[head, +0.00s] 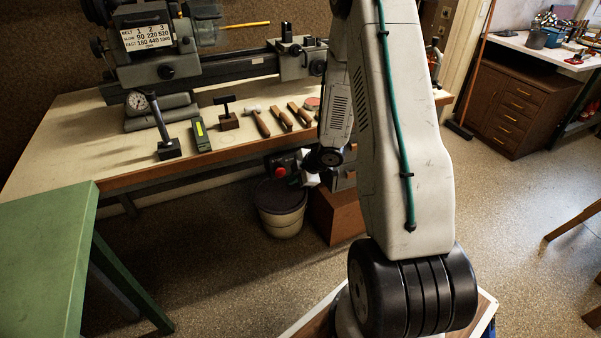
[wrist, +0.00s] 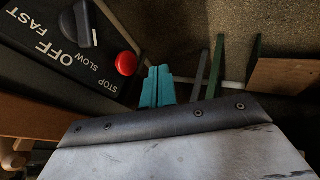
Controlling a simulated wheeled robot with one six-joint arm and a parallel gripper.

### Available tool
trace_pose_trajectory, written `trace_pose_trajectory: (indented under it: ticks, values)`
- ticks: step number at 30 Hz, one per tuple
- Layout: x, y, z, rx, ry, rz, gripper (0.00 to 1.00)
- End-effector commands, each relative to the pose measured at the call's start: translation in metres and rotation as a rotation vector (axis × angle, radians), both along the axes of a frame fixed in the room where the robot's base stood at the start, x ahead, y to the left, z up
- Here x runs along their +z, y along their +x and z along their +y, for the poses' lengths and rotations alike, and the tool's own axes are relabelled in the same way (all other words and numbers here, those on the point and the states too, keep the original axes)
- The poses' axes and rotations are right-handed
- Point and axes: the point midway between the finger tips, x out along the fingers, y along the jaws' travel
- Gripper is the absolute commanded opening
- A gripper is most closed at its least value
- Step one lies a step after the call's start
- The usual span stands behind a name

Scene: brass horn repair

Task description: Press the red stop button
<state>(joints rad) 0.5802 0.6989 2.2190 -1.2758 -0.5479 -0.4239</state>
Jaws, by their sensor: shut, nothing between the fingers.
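The red stop button (wrist: 126,63) sits on a dark control box (wrist: 62,45) with white lettering and a dark rotary knob (wrist: 82,25). In the head view the red button (head: 280,171) shows on the box under the front edge of the bench. My gripper, with teal fingers (wrist: 157,86), is shut and empty. In the wrist view its fingertips appear just to the right of the button and a little lower. A gap shows between them in the picture; the distance in depth is hard to tell. In the head view my arm partly hides the area right of the button.
A bucket (head: 282,222) stands on the floor below the control box, beside a brown box (head: 336,214). The bench (head: 80,130) carries a lathe (head: 165,60) and several hand tools. A green table (head: 45,255) stands at left. Open floor lies in front.

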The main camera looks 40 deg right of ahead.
Motion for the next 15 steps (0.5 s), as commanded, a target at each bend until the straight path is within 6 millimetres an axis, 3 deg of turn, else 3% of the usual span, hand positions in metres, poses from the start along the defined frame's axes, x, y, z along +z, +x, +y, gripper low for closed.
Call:
trace_pose_trajectory:
  ticks: [3,9,15]
  values:
    - [-0.021,0.013,0.007,0.002,0.002,0.002,0.00]
    - [-0.017,0.041,-0.004,0.000,-0.001,-0.002,0.00]
    - [-0.017,0.050,-0.007,0.000,-0.001,0.000,0.00]
